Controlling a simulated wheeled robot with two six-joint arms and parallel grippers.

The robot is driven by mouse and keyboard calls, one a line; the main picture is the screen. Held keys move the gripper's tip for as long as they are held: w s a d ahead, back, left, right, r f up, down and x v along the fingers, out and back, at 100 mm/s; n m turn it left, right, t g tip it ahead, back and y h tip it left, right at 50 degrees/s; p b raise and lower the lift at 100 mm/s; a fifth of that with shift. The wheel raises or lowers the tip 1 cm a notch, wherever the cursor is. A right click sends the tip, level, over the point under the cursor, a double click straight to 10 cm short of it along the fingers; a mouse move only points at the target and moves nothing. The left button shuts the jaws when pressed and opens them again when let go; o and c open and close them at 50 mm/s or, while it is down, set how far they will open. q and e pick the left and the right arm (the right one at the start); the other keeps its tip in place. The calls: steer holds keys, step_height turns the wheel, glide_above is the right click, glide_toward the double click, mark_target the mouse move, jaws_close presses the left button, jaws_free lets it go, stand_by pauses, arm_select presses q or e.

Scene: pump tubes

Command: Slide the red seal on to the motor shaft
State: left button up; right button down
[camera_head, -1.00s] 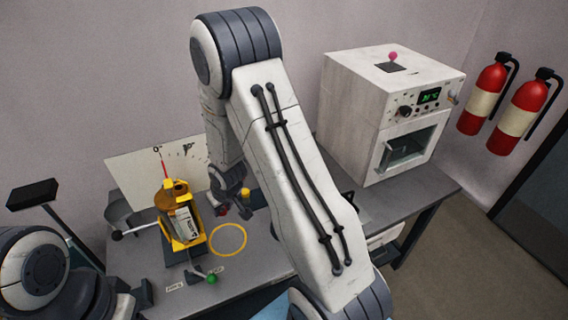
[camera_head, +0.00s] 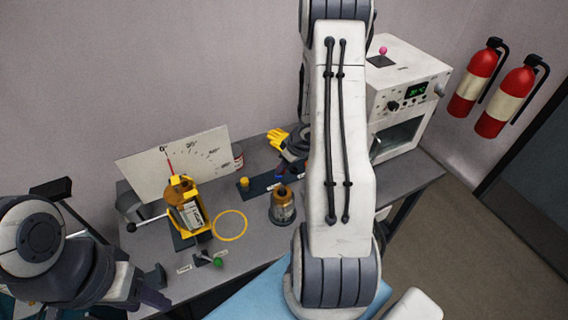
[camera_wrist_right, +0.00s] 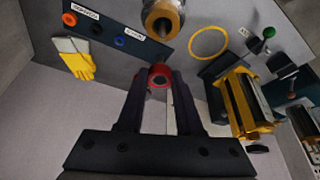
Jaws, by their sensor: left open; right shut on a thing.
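The red seal (camera_wrist_right: 160,75) is a small ring between the fingertips of my right gripper (camera_wrist_right: 158,82), which is shut on it. In the head view my right gripper (camera_head: 284,172) is mostly hidden by its own arm, above the bench. An upright copper-coloured cylinder (camera_head: 283,207) stands just below it. In the right wrist view the cylinder (camera_wrist_right: 163,20) is apart from the seal, beyond the fingertips; whether it bears the motor shaft is unclear. Another copper-coloured part (camera_head: 180,190) sits in a yellow cradle to the left. My left gripper (camera_head: 153,287) is open and empty at lower left.
A dark strip (camera_wrist_right: 136,44) holds coloured rings, with yellow gloves (camera_wrist_right: 78,60) beside it. A yellow ring (camera_head: 230,225) lies flat on the bench. A green-knobbed lever (camera_head: 217,262) is in front. A dial board (camera_head: 150,175) stands behind the cradle; a white oven (camera_head: 405,110) is at right.

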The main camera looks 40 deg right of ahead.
step_height(320, 180, down, 6)
steer(key=b, duration=0.4)
steer(key=shift+s+r, duration=0.1)
steer(key=shift+s, duration=0.05)
steer(key=shift+p, duration=0.4)
stand_by(2.0)
steer(key=shift+f+b, duration=1.15)
steer(key=shift+f, duration=0.25)
